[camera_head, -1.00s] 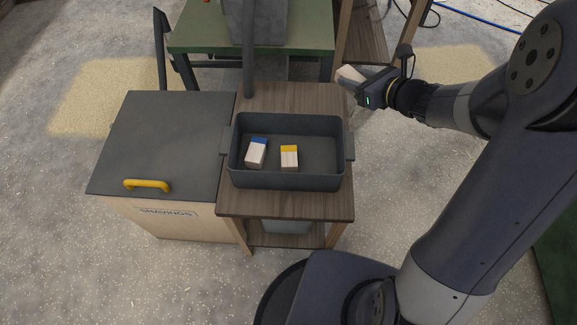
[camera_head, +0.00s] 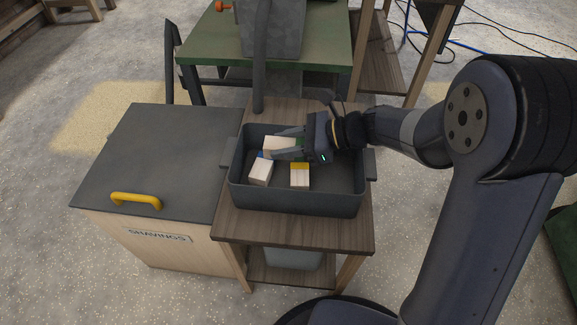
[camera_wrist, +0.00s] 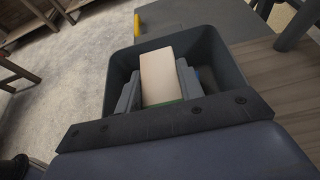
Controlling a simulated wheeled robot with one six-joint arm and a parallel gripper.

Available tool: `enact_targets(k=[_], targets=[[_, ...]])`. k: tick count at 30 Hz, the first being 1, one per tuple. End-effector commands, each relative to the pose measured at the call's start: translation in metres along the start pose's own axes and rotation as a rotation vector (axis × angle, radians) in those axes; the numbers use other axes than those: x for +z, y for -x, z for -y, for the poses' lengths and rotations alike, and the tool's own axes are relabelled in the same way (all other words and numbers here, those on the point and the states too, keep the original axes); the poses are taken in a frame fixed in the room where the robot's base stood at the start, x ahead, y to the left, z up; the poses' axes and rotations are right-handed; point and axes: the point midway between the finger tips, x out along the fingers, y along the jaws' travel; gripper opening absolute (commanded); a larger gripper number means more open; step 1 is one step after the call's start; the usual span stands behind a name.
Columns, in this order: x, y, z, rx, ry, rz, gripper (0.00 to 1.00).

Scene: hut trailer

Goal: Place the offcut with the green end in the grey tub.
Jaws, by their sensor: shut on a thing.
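My gripper (camera_head: 273,144) is shut on the pale wooden offcut (camera_head: 279,142), one finger on each side. In the wrist view the offcut (camera_wrist: 157,73) shows a green end close to the palm, between the fingers. The grey tub (camera_head: 295,199) stands on a small wooden table, and the held offcut is over or within its left back part. Its exact height above the tub floor is hard to tell. The tub walls (camera_wrist: 205,42) surround the fingers in the wrist view.
An offcut with a blue end (camera_head: 261,173) and one with a yellow end (camera_head: 300,177) lie in the tub. A shavings bin (camera_head: 160,150) with a yellow handle stands left. A green bench (camera_head: 212,45) and grey pipe (camera_head: 261,60) are behind.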

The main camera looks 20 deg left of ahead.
Motion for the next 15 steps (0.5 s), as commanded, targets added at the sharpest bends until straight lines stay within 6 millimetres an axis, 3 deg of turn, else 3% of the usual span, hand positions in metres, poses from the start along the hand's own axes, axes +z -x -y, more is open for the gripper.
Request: enact_targets(k=[12,15], targets=[[-0.045,-0.018,0.000,-0.002,-0.002,0.000,0.13],[-0.048,-0.020,0.001,-0.002,0.000,0.000,0.13]])
